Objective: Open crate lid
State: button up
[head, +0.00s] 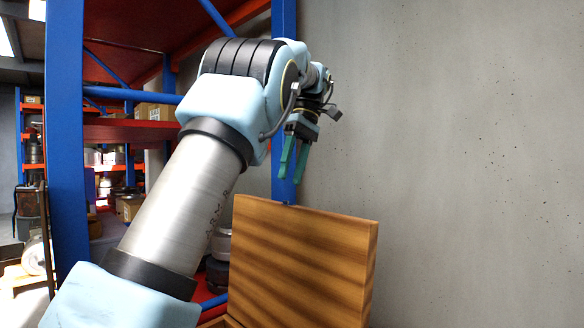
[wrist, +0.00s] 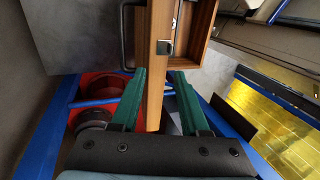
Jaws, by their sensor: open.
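The wooden crate lid (head: 300,262) stands raised and roughly upright in the head view, with its top edge just below my gripper (head: 296,162). In the wrist view the lid (wrist: 158,85) is seen edge-on, with a metal latch plate on it. Its end lies between the two green fingers of my gripper (wrist: 158,100), which are open with gaps on both sides. The crate body (wrist: 197,50) shows open behind the lid. In the head view only a small corner of the crate shows at the bottom; the rest is hidden or out of frame.
A blue and red shelving rack (head: 68,150) stands behind my arm at the left. A grey wall (head: 450,150) fills the right side. In the wrist view, red round items (wrist: 95,100) lie left of the fingers and a yellow surface (wrist: 275,110) lies to the right.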

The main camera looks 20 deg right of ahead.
jog(key=shift+r, duration=0.1)
jog(key=shift+d, duration=0.1)
jog(key=shift+c, duration=0.8)
jog(key=s+d+m+h, duration=0.1)
jog(key=s+d+m, duration=0.1)
jog(key=m, duration=0.1)
jog(key=s+d+r+m+t+h, duration=0.1)
jog(key=s+d+m, duration=0.1)
jog(key=s+m, duration=0.1)
jog(key=s+d+m+t, duration=0.1)
jog(key=s+d+m, duration=0.1)
jog(key=m, duration=0.1)
jog(key=shift+s+r+m+h, duration=0.25)
jog(key=shift+r+m+h, duration=0.05)
jog(key=shift+h, duration=0.1)
grip_shut()
jog(key=s+d+m+t+h, duration=0.1)
jog(key=s+d+m+h, duration=0.2)
jog(key=s+d+m, duration=0.35)
notch_tip(320, 180, down, 9)
jog(key=m, duration=0.2)
jog(key=shift+s+a+r+b, duration=0.2)
jog(key=shift+s+a+b, duration=0.15)
jog(key=shift+s+a, duration=0.45)
jog(key=shift+s+a+r+b, duration=0.25)
jog(key=shift+s+a, duration=0.3)
jog(key=shift+a, duration=0.35)
